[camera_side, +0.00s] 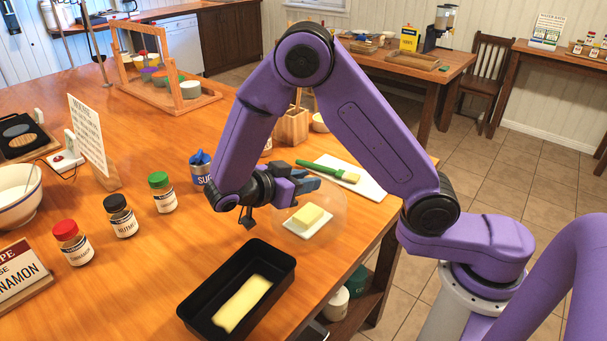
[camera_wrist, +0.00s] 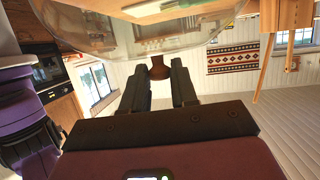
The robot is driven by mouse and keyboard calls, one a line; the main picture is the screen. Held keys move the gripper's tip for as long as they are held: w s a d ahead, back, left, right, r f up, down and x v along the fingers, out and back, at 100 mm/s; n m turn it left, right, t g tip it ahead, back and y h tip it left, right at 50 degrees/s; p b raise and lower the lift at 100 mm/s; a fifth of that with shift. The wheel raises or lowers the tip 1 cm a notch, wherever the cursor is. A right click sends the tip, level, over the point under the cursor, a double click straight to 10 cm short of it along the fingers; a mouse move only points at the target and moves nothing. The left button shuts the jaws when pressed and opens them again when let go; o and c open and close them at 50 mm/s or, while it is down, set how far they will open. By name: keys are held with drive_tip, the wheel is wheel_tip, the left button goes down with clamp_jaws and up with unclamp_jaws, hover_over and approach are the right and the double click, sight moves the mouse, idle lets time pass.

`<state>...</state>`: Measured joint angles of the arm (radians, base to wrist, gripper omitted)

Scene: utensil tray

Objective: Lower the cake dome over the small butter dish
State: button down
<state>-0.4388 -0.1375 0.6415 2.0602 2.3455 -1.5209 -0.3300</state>
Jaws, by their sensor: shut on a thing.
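The small butter dish (camera_side: 296,230), white and flat, holds a yellow block of butter (camera_side: 308,214) near the right edge of the wooden table in the side view. The clear cake dome (camera_side: 336,212) shows as a faint round outline around the dish there. In the wrist view the dome (camera_wrist: 95,42) curves across the top, with its brown knob (camera_wrist: 160,70) between the fingertips. My gripper (camera_side: 308,184) is shut on this knob, just above the dish; it also shows in the wrist view (camera_wrist: 161,78). I cannot tell whether the dome's rim touches the table.
A black loaf tin (camera_side: 276,257) with a pale yellow slab stands in front. A blue-lidded tin (camera_side: 200,168) and several spice jars (camera_side: 162,194) stand to the left. The table's right edge is close.

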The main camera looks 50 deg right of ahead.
drive_tip(key=shift+f, duration=0.75)
idle(0.8)
drive_tip(key=c, duration=0.8)
unclamp_jaws()
drive_tip(key=shift+r, duration=2.45)
